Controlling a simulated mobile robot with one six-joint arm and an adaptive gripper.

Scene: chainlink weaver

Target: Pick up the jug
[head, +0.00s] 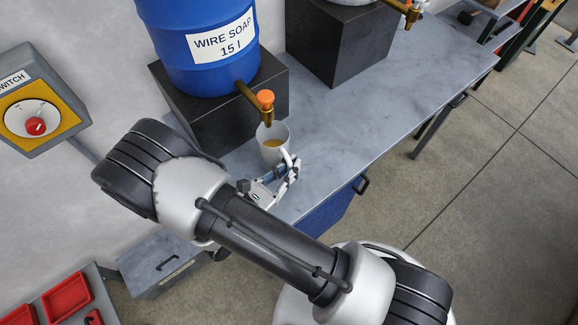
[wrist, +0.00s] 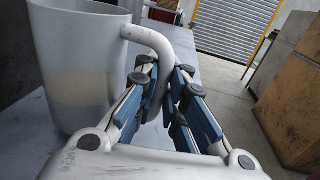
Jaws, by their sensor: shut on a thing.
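The jug (head: 271,150) is a pale grey, translucent vessel with amber liquid inside. It stands upright under the orange-topped tap (head: 264,100) of a blue barrel (head: 205,45) labelled "WIRE SOAP 15 l". In the wrist view the jug (wrist: 80,70) fills the left side, with its curved handle (wrist: 150,45) reaching to the right. My gripper (wrist: 165,95) is shut on the handle, with blue-padded fingers on both sides of it. In the head view my gripper (head: 291,170) is at the jug's lower right. Whether the jug's base touches the bench is hard to tell.
The barrel stands on a black block (head: 215,110) on the grey bench (head: 400,75). A second black block (head: 345,45) stands further along. A wall switch box (head: 40,115) is at the left. The bench right of the jug is clear.

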